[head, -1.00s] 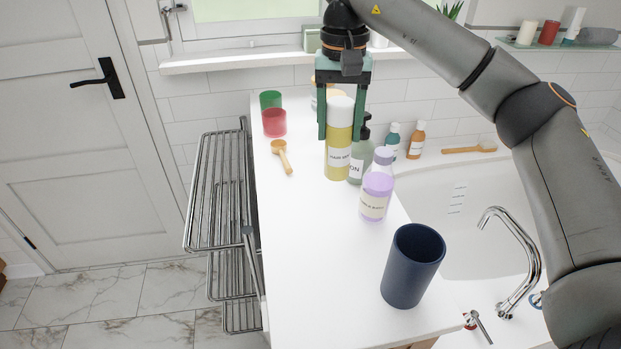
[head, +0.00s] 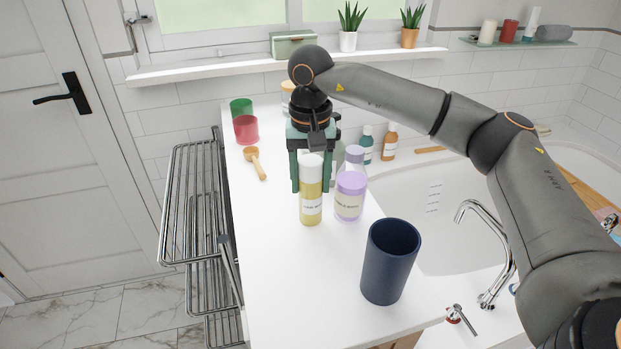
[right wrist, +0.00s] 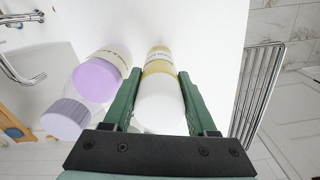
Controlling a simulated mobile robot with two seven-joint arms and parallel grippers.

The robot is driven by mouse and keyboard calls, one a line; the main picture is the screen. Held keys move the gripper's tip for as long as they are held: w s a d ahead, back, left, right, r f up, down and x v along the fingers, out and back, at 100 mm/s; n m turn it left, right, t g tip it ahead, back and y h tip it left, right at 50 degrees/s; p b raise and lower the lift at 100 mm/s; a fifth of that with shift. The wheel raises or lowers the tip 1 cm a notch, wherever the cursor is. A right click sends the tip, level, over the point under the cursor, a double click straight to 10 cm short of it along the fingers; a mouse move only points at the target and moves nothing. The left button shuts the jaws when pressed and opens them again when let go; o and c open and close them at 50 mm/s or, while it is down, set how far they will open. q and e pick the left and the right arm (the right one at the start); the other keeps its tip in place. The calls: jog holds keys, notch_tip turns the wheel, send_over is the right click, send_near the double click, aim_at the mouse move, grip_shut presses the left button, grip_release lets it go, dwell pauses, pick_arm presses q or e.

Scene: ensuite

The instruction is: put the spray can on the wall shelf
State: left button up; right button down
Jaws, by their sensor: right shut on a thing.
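The spray can is a yellow cylinder (head: 311,206) with a white cap, upright over the white counter, left of the purple bottle. My right gripper (head: 310,185) is shut on it from above, fingers on either side of its upper part. In the right wrist view the can (right wrist: 158,95) lies between the green fingers. I cannot tell whether its base touches the counter. The glass wall shelf (head: 490,42) is at the back right, above the bath, well away from the gripper. My left gripper is not in view.
A purple bottle (head: 349,197) stands close beside the can, and a dark blue cup (head: 390,262) nearer. The shelf carries candles, a tube and a rolled towel (head: 553,33). A wire rack (head: 190,205) is left of the counter; a tap (head: 485,250) is at right.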

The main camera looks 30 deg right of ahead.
jog(key=shift+f, duration=0.15)
jog(key=shift+c, duration=2.4)
grip_release()
